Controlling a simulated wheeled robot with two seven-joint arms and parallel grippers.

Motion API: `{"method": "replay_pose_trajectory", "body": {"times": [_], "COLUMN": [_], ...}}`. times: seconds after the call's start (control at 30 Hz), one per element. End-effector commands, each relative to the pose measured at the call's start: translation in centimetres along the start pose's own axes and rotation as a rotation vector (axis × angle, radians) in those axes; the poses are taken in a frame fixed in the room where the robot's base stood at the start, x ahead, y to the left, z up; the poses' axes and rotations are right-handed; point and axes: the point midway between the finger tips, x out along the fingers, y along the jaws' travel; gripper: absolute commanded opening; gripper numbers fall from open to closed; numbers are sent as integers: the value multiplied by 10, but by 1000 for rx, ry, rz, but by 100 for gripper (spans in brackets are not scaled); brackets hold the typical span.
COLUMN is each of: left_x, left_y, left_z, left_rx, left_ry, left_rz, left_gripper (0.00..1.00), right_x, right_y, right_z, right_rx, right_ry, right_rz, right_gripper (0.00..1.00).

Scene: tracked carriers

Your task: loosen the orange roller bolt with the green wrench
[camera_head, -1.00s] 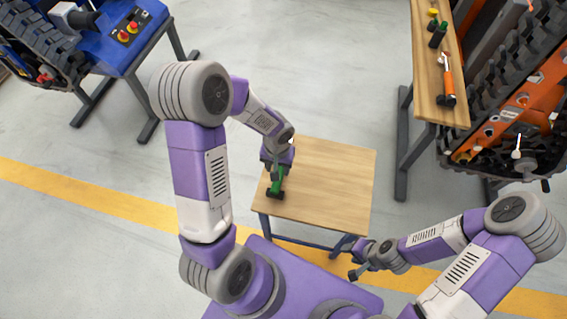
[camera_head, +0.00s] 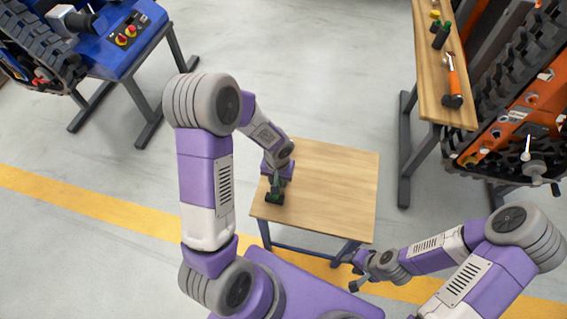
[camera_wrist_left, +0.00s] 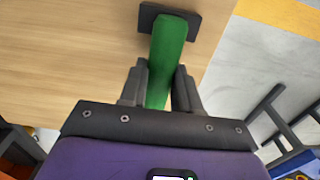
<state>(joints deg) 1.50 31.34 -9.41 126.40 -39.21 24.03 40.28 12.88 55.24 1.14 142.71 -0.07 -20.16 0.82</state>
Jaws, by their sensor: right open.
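The green wrench (camera_head: 277,184) has a green handle and a dark head, and is at the left side of the small wooden table (camera_head: 330,190). In the left wrist view the green handle (camera_wrist_left: 168,50) runs between the two fingers of my left gripper (camera_wrist_left: 161,85), its dark block-like head beyond them. The fingers lie close along both sides; I cannot tell whether they grip. In the head view my left gripper (camera_head: 276,182) is over the wrench and partly hides it. My right gripper (camera_head: 356,272) is open and empty in front of the table. I cannot clearly pick out the orange roller bolt.
An orange tracked carrier (camera_head: 530,105) stands at the right. Beside it a wooden bench (camera_head: 431,75) holds an orange-handled tool (camera_head: 453,80) and smaller green and yellow items. A blue tracked machine (camera_head: 110,60) stands at the upper left. Open floor lies between.

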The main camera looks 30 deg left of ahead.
Motion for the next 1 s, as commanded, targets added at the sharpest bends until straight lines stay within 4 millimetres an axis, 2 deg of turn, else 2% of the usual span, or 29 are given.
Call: {"method": "replay_pose_trajectory", "body": {"times": [0.03,0.17,0.47,1.0], "left_x": [0,0,-3,-44], "left_y": [0,0,0,0], "left_z": [0,0,0,-1], "left_rx": [0,0,0,-1], "left_ry": [0,0,1,2], "left_rz": [0,0,1,1], "left_gripper": [19,0,0,0], "right_x": [0,0,-2,-31], "right_y": [0,0,-1,-12], "right_z": [0,0,0,1], "right_rx": [0,0,0,0], "right_ry": [0,0,0,0], "right_rz": [0,0,0,0], "right_gripper": [43,43,43,43]}}
